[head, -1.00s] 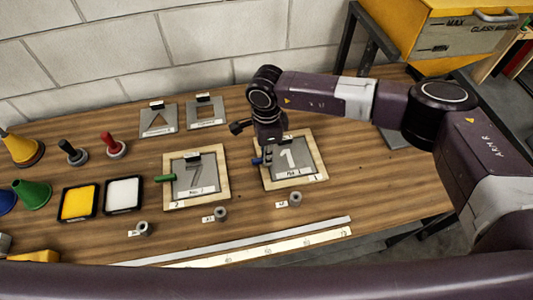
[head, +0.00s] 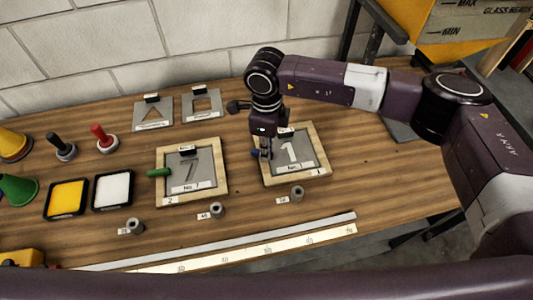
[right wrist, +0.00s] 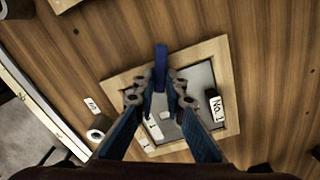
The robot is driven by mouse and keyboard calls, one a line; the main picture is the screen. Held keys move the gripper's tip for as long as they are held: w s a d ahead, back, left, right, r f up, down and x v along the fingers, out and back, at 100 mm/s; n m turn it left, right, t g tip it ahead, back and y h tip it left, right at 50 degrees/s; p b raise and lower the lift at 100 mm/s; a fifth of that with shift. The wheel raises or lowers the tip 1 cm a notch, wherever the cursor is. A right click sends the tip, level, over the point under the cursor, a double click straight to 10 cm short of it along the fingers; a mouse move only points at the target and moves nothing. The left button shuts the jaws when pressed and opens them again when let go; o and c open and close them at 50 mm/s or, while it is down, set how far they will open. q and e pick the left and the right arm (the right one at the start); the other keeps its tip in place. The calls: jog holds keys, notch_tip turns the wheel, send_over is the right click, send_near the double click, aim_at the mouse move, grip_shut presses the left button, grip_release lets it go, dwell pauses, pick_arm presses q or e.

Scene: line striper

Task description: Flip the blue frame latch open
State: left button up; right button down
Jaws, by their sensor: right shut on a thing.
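The blue frame latch (head: 255,154) sits at the left edge of the wooden frame (head: 322,172) that holds the grey "1" stencil plate (head: 310,150). In the right wrist view the blue latch (right wrist: 160,62) stands out between my fingertips. My right gripper (head: 262,151) points down at that edge, and it also shows in the right wrist view (right wrist: 162,82), shut on the blue latch. The fingers hide part of the latch and of the plate. My left gripper is not in view.
A second frame (head: 222,185) with a "7" plate and a green latch (head: 159,173) lies to the left. Two grey stencils (head: 153,115) (head: 201,104) lie behind. Yellow (head: 67,198) and white (head: 113,188) pads are further left. A long ruler (head: 260,250) lies along the front.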

jog(key=m+b, duration=0.2)
jog(key=b, duration=0.1)
jog(key=m+b, duration=0.5)
jog(key=m, duration=0.1)
jog(key=shift+s+a+f+b, duration=0.15)
jog(key=shift+s+a+b, duration=0.15)
jog(key=shift+b, duration=0.1)
jog(key=m+b, duration=0.1)
jog(key=m, duration=0.1)
jog(key=m+b, duration=0.1)
jog(key=b, duration=0.1)
jog(key=shift+a+m, duration=0.2)
jog(key=shift+m, duration=0.2)
jog(key=shift+r+m+b, duration=0.3)
jog(key=shift+m+b, duration=0.25)
jog(key=shift+m, duration=0.15)
jog(key=c, duration=2)
grip_release()
notch_tip(320, 180, up, 12)
jog(key=shift+s+f, duration=0.1)
